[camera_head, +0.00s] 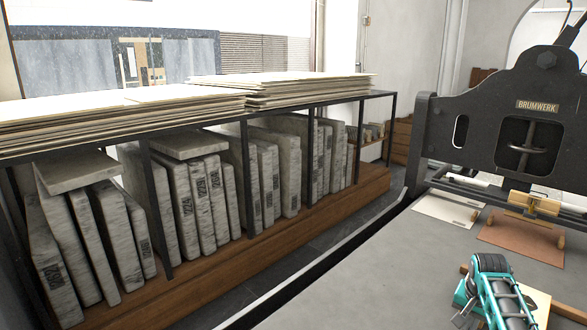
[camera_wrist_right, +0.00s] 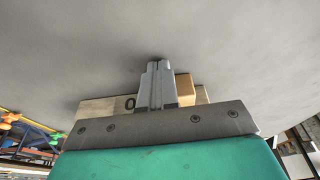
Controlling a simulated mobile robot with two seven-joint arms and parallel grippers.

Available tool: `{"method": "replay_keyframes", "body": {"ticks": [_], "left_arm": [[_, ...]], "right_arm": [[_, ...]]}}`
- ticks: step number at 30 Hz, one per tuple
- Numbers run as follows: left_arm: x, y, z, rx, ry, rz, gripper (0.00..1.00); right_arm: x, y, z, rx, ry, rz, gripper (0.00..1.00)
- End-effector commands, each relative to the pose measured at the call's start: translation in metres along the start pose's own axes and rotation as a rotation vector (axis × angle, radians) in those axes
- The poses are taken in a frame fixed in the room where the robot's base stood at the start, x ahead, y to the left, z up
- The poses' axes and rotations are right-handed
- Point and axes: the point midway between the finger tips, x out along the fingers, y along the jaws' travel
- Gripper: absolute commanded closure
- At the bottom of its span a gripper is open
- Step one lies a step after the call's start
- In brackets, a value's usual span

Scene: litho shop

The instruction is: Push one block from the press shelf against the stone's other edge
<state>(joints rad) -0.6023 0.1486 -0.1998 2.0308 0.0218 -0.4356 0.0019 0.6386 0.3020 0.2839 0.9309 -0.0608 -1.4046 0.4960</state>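My right gripper (camera_wrist_right: 158,66) has its fingers together, with nothing visible between them. In the wrist view a tan wooden block (camera_wrist_right: 186,88) is just right of the fingers. Whether they touch is unclear. A pale slab edge marked "0" (camera_wrist_right: 100,108), perhaps the stone, shows left of the fingers, partly hidden by the gripper body. In the head view my teal right arm reaches over the press bed (camera_head: 390,270) at lower right and hides its fingertips. Beside it lie a pale slab (camera_head: 538,298) and a brown wooden strip (camera_head: 568,309). My left gripper is out of view.
The black press frame (camera_head: 475,125) stands at the bed's far end, with a wooden piece (camera_head: 535,203) under it. A cream sheet (camera_head: 440,209) and a brown sheet (camera_head: 515,238) lie there. The rack (camera_head: 245,165) at left holds several stones. The bed's left part is clear.

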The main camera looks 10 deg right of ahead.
Motion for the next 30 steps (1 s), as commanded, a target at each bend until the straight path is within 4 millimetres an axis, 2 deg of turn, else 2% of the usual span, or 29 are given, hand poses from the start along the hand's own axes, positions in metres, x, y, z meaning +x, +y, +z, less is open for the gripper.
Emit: {"method": "replay_keyframes", "body": {"ticks": [3,14,22,30], "left_arm": [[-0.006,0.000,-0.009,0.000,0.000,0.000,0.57],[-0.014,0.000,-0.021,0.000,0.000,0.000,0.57],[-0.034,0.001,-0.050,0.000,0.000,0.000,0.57],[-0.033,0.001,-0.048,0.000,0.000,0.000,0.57]], "right_arm": [[-0.006,-0.001,0.003,0.000,-0.002,-0.002,1.00],[-0.013,-0.001,0.009,0.001,-0.002,-0.004,1.00],[-0.043,-0.001,0.001,0.001,-0.002,-0.004,1.00],[-0.069,-0.002,-0.006,0.001,0.000,-0.006,1.00]]}}
